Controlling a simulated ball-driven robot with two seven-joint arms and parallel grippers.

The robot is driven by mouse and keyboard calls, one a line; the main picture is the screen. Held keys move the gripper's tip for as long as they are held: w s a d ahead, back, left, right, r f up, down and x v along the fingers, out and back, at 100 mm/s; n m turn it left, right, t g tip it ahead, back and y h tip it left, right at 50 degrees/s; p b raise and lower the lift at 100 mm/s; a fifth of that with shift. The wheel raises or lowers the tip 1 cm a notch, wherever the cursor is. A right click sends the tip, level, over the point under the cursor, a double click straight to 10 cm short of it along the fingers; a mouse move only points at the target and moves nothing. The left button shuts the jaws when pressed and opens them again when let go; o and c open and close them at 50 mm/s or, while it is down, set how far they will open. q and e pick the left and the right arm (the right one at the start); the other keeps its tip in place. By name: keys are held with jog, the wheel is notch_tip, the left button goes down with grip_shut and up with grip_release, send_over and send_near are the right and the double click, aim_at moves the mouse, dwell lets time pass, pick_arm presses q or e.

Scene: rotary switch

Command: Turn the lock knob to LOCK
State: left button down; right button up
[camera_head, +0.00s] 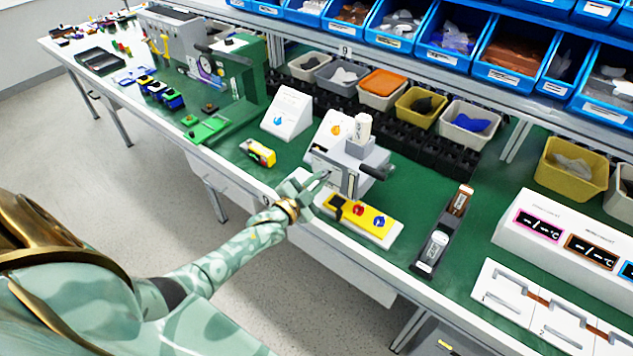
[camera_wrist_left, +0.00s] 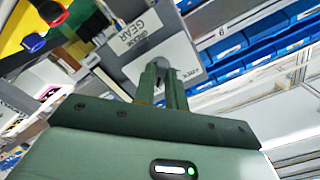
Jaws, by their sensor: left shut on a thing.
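The grey device (camera_head: 355,165) stands on the green bench top, with a white cylinder (camera_head: 361,127) on top and a dark handle (camera_head: 375,172) at its right. My left gripper (camera_head: 325,177) reaches its left side. In the left wrist view, my left gripper (camera_wrist_left: 162,74) is shut on a grey round knob (camera_wrist_left: 162,65) on the face of the grey device (camera_wrist_left: 150,45). The fingers hide most of the knob, and its pointing direction cannot be told.
A yellow button panel (camera_head: 370,218) with red and blue buttons sits in front of the device. A yellow tape measure (camera_head: 258,152) lies to its left, a dark tray (camera_head: 432,248) to its right. Several bins and blue boxes (camera_head: 440,40) line the back.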

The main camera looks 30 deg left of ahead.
dwell(0.5)
pick_arm(q)
jog(key=c, duration=1.4)
grip_release()
jog(key=shift+c, duration=0.2)
jog(key=shift+s, duration=0.15)
jog(key=s+a+p, duration=0.1)
jog(key=s, duration=1.5)
jog(key=shift+p, duration=0.4)
jog(key=shift+a+f, duration=0.1)
